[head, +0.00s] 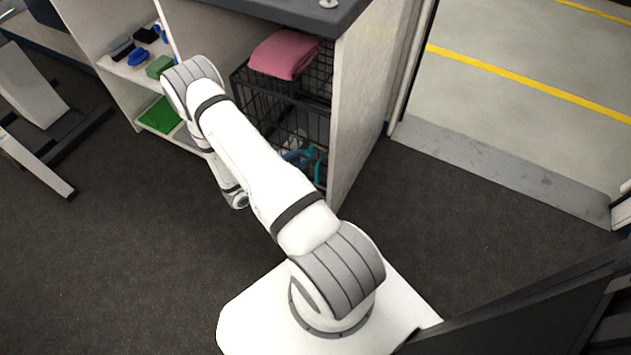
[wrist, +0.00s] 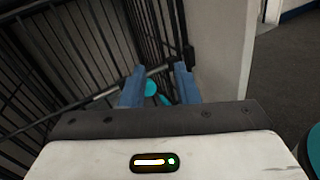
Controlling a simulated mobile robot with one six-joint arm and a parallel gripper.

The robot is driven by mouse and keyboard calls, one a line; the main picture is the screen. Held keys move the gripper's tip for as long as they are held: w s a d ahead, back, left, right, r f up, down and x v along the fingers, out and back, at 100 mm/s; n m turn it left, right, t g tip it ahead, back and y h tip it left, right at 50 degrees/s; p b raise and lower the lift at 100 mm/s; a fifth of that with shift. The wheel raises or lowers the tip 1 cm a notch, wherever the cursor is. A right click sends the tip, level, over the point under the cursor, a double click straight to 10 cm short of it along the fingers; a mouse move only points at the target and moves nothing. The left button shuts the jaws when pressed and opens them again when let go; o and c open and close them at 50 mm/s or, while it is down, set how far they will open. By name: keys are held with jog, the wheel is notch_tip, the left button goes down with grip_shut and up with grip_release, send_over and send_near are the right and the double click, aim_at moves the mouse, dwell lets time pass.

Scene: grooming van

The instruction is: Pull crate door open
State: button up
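A black wire crate (head: 283,97) stands inside the cabinet's right bay, with a folded pink towel (head: 285,54) on top. In the wrist view its dark bars (wrist: 95,35) fill the left and upper middle. I cannot clearly tell which bars belong to the door or how far it stands open. My gripper (wrist: 159,84) has two blue fingers apart, close to the crate bars near its right side. A dark rail runs behind or between the fingers; contact is unclear. A small dark fitting (wrist: 190,56) is just beyond the right finger. My arm hides part of the crate in the head view.
A pale cabinet side panel (head: 362,105) stands right of the crate. Shelves on the left hold brushes and a green item (head: 159,67). Teal things show low at the crate. Dark floor (head: 110,245) is clear in front; a doorway with a metal sill (head: 500,165) is at right.

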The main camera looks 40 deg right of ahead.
aim_at(316, 173)
notch_tip(316, 173, down, 14)
jog(key=s+n+t+b, duration=0.1)
jog(key=n+t+b, duration=0.2)
jog(key=n+t, duration=0.1)
jog(key=d, duration=0.2)
jog(key=d+b, duration=0.1)
jog(key=d, duration=0.1)
jog(key=d+b, duration=0.1)
jog(key=d, duration=0.1)
jog(key=shift+w+r, duration=0.1)
jog(key=shift+w, duration=0.25)
jog(key=shift+w+d+r, duration=0.1)
jog(key=shift+w+d, duration=0.1)
jog(key=shift+d, duration=0.5)
jog(key=shift+c, duration=0.2)
jog(key=shift+s, duration=0.1)
grip_shut()
